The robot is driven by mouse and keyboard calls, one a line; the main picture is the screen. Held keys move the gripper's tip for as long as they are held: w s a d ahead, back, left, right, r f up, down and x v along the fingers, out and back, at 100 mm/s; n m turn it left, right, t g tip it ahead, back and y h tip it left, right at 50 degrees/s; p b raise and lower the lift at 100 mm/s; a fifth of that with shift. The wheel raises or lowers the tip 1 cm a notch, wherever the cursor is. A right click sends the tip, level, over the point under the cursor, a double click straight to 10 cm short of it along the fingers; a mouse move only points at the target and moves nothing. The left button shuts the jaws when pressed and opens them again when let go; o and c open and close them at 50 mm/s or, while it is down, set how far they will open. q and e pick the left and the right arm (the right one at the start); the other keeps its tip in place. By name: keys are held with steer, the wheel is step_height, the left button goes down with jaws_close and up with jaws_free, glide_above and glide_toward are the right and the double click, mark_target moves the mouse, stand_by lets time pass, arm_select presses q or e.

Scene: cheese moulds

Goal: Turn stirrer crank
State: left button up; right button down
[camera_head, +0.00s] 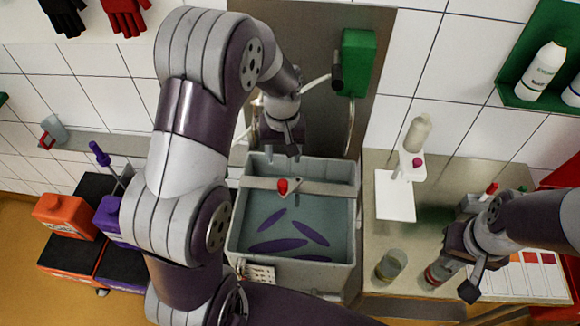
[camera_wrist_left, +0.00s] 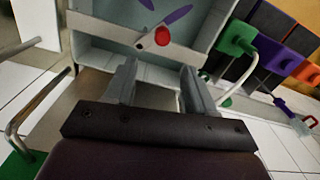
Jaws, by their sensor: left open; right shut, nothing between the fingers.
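The stirrer crank (camera_head: 297,183) sits on the crossbar of the grey vat (camera_head: 352,225), with a red knob (camera_head: 283,185) at its end. Purple paddles (camera_head: 280,245) show below it inside the vat. My left gripper (camera_head: 284,153) is open and empty, pointing down just behind the crossbar, apart from the knob. In the left wrist view the red knob (camera_wrist_left: 162,36) appears beyond and between the two open fingers (camera_wrist_left: 157,75). My right gripper (camera_head: 455,268) is at the right worktable, shut and empty; its fingertips are partly hidden.
A glass jar (camera_head: 391,266) and a red-and-clear jar (camera_head: 435,275) stand by my right gripper on the worktable (camera_head: 405,225). A white stand with a bottle (camera_head: 418,133) is behind. A green box (camera_head: 358,62) hangs above the vat. Orange (camera_head: 65,214) and purple containers stand left.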

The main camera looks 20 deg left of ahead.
arm_select(q)
steer(key=p, duration=0.2)
glide_above(283, 182)
steer(key=f, duration=0.5)
steer(key=shift+s+f, duration=0.25)
steer(key=f, duration=0.4)
steer(key=f+p, duration=0.1)
steer(key=shift+w+f, duration=0.4)
steer(key=shift+f, duration=0.2)
steer(key=shift+s, duration=0.25)
steer(key=shift+w, duration=0.1)
jaws_close()
arm_select(e)
steer(key=r, duration=0.3)
steer(key=shift+s+r, duration=0.25)
steer(key=shift+s, duration=0.15)
